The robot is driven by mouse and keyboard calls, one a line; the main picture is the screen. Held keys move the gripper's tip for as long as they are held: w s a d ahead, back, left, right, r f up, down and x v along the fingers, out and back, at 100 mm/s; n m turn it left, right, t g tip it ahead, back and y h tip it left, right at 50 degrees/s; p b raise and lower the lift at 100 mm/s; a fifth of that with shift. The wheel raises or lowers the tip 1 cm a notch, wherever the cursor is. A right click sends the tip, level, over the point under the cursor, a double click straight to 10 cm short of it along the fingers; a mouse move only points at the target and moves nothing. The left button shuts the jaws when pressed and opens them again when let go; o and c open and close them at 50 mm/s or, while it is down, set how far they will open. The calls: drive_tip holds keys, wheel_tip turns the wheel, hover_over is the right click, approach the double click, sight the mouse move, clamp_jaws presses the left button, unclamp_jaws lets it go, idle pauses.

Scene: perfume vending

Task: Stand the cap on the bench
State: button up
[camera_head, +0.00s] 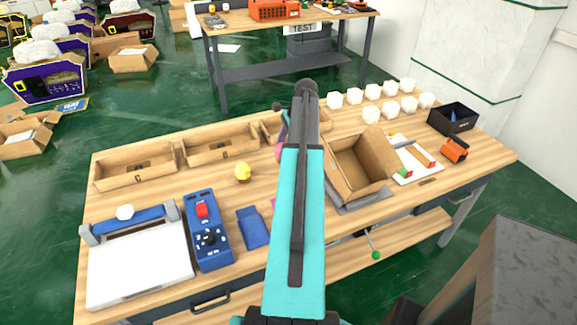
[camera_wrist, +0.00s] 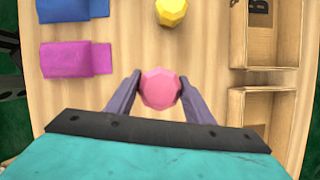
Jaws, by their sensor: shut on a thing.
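A pink faceted cap (camera_wrist: 160,89) sits between the two purple fingers of my gripper (camera_wrist: 159,92) in the wrist view, and the gripper is shut on it. In the head view only a sliver of pink (camera_head: 279,152) shows beside my arm, which hides most of the gripper and cap. I cannot tell whether the cap touches the wooden bench (camera_head: 140,207). A yellow faceted cap (camera_head: 243,172) stands on the bench to the left; it also shows at the top of the wrist view (camera_wrist: 172,12).
Open cardboard trays (camera_head: 135,174) line the bench's back edge. A blue pouch (camera_head: 253,228) and a magenta pouch (camera_wrist: 75,59) lie nearby. A blue control box (camera_head: 208,230) stands left, an open carton (camera_head: 357,165) right. Bare wood surrounds the yellow cap.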

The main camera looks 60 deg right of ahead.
drive_tip(key=shift+f+p, duration=0.3)
drive_tip(key=shift+f, duration=1.25)
drive_tip(key=shift+f, duration=0.1)
drive_tip(key=shift+f+p, duration=0.55)
drive_tip(key=shift+f, duration=1.25)
drive_tip(key=o, duration=1.1)
drive_tip(key=shift+f, duration=0.1)
drive_tip(key=shift+c, duration=0.2)
drive_tip(key=b+v, duration=0.3)
drive_tip(key=v, duration=0.9)
drive_tip(key=shift+b, duration=0.3)
